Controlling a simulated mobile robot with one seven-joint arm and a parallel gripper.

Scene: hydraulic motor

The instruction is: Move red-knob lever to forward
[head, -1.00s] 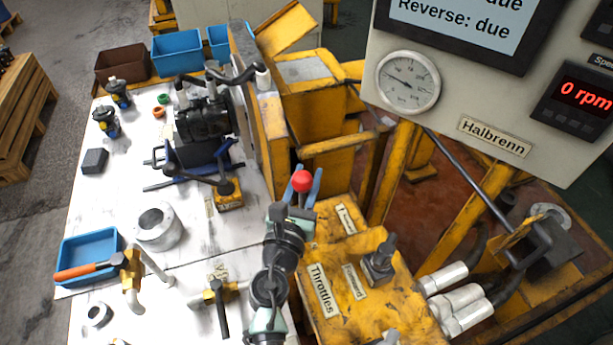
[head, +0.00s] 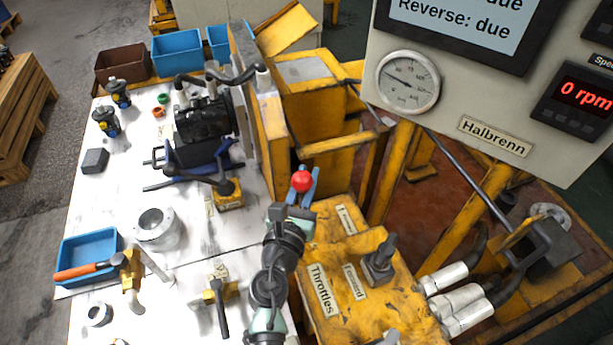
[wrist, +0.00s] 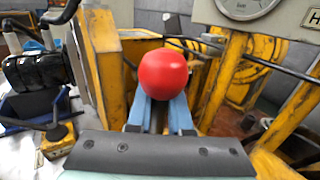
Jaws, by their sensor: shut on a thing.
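The red knob (head: 301,181) tops the lever at the far end of the yellow throttle box (head: 325,238). My gripper (head: 303,187) is at the lever with its blue fingers on either side, just under the knob. In the wrist view the knob (wrist: 163,74) sits between and above the blue fingertips (wrist: 160,103), and the fingers are shut on the lever. A label on the box reads "Forward" (head: 354,281), near a second, black lever (head: 380,262).
A panel (head: 490,100) with a gauge (head: 408,82) and a "0 rpm" display (head: 583,101) stands at the upper right. Yellow frame bars (head: 345,143) rise behind the lever.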

